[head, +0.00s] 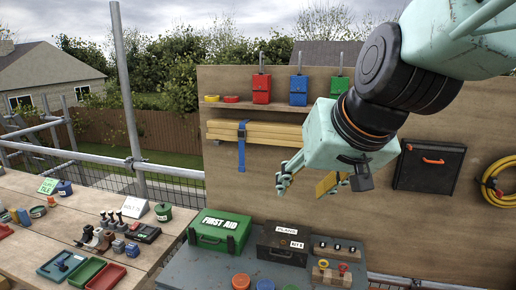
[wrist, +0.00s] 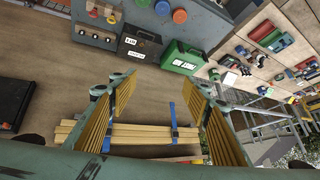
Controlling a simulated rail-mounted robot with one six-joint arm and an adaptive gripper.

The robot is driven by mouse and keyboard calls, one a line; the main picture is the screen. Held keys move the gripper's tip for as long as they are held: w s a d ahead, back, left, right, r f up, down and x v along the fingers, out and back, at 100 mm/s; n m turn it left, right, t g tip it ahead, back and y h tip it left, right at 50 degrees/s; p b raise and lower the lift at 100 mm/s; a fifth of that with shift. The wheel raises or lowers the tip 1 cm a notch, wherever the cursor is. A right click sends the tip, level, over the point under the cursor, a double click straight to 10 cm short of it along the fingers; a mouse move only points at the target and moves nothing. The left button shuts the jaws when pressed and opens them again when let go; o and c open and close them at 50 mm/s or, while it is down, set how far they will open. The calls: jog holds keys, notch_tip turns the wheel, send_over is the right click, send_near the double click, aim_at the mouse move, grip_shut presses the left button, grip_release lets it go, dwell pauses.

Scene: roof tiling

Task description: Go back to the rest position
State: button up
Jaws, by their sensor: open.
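My gripper (head: 302,186) hangs in front of the plywood board in the head view, to the right of the strapped timber and above the grey bench. Its fingers are apart with nothing between them. In the wrist view my gripper (wrist: 158,88) shows two teal fingers with yellow ribbed pads, spread wide. The strapped bundle of timber battens (wrist: 130,134) shows between and beyond them, apart from the pads. No rest position is marked in view.
The plywood board (head: 420,220) stands close behind my gripper. A green first aid box (head: 219,231), a dark case (head: 283,243) and small parts sit on the grey bench (head: 190,268) below. A wooden table (head: 25,188) with trays and tools is at left.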

jog(key=s+d+f+g, duration=0.1)
jog(key=s+d, duration=0.2)
jog(key=s, duration=0.6)
jog(key=s+d+f+g+h, duration=0.1)
jog(key=s+d, duration=0.3)
jog(key=s, duration=0.5)
jog(key=s+d+f+g+h, duration=0.1)
jog(key=s+d, duration=0.3)
jog(key=s, duration=0.5)
jog(key=shift+f+b, duration=0.45)
jog(key=shift+f, duration=0.3)
jog(key=shift+c, duration=0.3)
